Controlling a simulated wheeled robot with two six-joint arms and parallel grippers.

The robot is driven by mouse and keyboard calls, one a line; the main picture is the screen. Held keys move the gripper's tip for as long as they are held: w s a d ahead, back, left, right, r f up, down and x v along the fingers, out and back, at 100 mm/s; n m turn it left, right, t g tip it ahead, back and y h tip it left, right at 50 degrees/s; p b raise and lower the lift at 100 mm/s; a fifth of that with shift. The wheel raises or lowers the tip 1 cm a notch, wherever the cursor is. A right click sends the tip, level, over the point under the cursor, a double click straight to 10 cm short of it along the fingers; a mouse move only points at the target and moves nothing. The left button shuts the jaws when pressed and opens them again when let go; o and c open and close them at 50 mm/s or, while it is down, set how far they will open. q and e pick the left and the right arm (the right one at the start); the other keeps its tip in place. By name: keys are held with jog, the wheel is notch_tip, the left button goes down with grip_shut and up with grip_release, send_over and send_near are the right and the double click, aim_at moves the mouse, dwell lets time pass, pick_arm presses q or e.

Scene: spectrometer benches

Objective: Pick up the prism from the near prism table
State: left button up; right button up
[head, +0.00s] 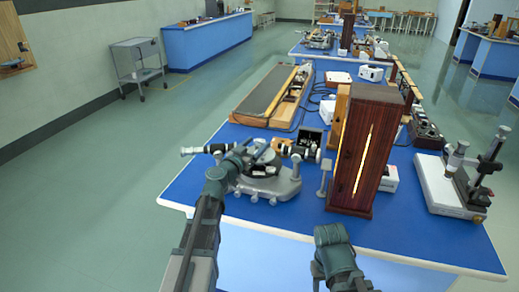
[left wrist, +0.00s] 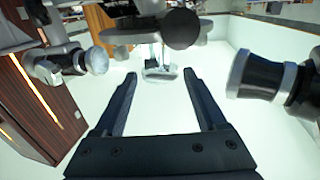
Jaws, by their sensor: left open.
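The near spectrometer (head: 272,186) stands on the blue bench top, with a grey base and black-and-silver tubes. My left gripper (head: 245,150) is over its middle and covers much of its prism table in the head view. In the left wrist view the left gripper (left wrist: 159,74) is open. A small clear, glassy piece (left wrist: 160,74), which looks like the prism, shows between and just beyond its fingertips; I cannot tell whether they touch it. The prism cannot be made out in the head view. My right gripper (head: 331,236) is low at the bench's front edge, its jaws unclear.
A tall dark wooden lamp housing (head: 365,150) with a glowing slit stands right of the spectrometer. Spectrometer tubes flank my left gripper in the wrist view, at the left (left wrist: 68,62) and right (left wrist: 262,76). A white-based instrument (head: 445,188) stands at the bench's right.

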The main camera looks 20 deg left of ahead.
pick_arm(q)
jog(key=x, duration=0.2)
jog(key=shift+w+d+f, duration=0.1)
jog(key=shift+w, duration=0.3)
jog(key=shift+c, duration=0.3)
grip_shut()
jog(key=shift+r+p, duration=0.2)
jog(key=shift+p, duration=0.1)
